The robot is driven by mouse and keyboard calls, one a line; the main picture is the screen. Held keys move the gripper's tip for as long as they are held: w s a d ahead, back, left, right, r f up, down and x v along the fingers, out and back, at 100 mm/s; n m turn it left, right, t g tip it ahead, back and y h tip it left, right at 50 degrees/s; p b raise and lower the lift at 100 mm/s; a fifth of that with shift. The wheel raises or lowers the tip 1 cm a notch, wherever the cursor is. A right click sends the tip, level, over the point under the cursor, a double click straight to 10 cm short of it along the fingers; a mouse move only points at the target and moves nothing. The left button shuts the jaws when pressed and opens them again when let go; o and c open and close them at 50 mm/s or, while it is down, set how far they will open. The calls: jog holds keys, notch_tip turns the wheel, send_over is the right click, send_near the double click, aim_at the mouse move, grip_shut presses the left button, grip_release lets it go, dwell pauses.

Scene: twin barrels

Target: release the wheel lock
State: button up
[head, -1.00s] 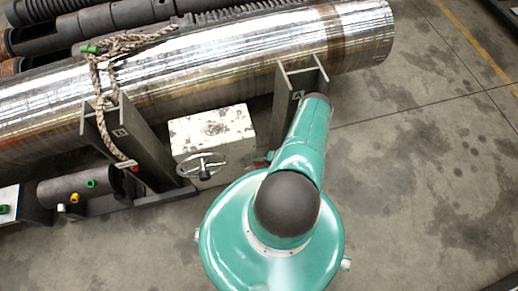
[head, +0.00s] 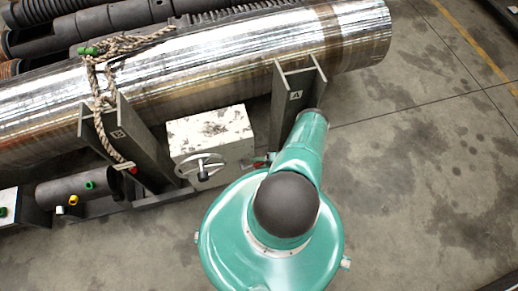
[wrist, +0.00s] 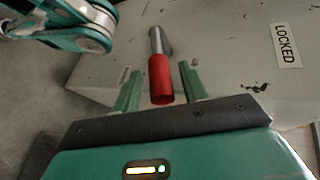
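The lock lever, a metal rod with a red grip (wrist: 161,78), sticks out from the pale box (wrist: 220,75) in the wrist view. My gripper (wrist: 160,70) is open, with one green finger on each side of the red grip and gaps between. A label reading LOCKED (wrist: 286,46) is on the box to the right. In the head view the worn white box (head: 212,130) carries a spoked handwheel (head: 202,167). A bit of red (head: 258,160) shows at its right side, beside my arm; my gripper is mostly hidden there.
A big shiny metal cylinder (head: 220,62) lies behind on grey steel posts (head: 297,95). Rope (head: 100,75) hangs from it at left. A dark pipe with coloured caps (head: 75,188) lies at lower left. The concrete floor (head: 420,190) at right is clear.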

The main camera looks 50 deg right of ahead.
jog(key=v, duration=1.3)
jog(key=shift+s+d+r, duration=0.2)
jog(key=shift+s+d, duration=0.05)
dwell(0.4)
